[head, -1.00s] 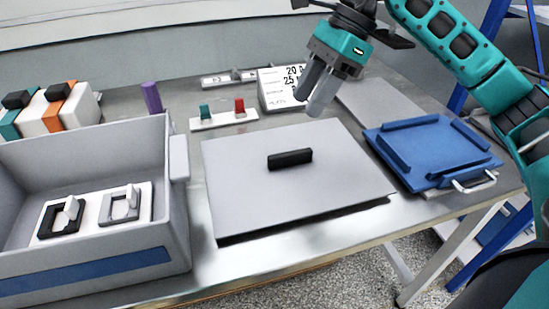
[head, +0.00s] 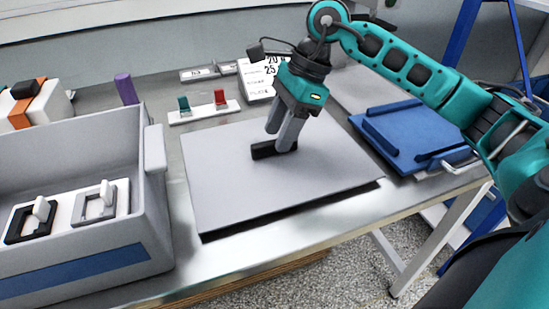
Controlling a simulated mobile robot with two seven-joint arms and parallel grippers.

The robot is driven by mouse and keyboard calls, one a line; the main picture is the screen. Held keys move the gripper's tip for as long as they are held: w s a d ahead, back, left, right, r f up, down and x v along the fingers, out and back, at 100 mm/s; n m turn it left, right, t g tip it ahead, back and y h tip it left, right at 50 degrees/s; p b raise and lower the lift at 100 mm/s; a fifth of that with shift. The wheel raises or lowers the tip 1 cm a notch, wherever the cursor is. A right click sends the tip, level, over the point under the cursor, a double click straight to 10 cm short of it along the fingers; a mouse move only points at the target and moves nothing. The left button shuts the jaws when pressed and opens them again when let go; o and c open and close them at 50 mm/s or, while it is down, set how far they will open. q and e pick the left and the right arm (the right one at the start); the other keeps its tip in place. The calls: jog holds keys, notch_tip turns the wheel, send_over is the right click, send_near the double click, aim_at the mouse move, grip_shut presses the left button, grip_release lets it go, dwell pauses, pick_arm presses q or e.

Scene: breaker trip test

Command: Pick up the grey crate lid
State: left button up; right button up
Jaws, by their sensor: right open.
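The grey crate lid (head: 230,184) lies flat on the metal table in the middle of the head view. It has a black bar handle (head: 262,151) at its centre. My right gripper (head: 279,143) is open at the handle, pointing down, with its fingers over the handle's right part. I cannot tell whether the fingers touch the handle. The grey crate (head: 85,254) with a blue stripe stands open to the left of the lid. My left gripper is not in view.
Inside the crate is a white plate with a black and a grey latch-like part (head: 97,205). Behind the lid are a switch strip (head: 203,112) and a white printed display (head: 255,78). A blue tray (head: 415,135) lies to the right. A purple cylinder (head: 126,89) stands behind the crate.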

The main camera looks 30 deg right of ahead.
jog(key=shift+w+a+f, duration=0.1)
jog(key=shift+a+f, duration=0.2)
jog(key=shift+f, duration=0.35)
jog(key=shift+f+b, duration=0.25)
jog(key=shift+b, duration=0.05)
grip_shut()
dwell(0.4)
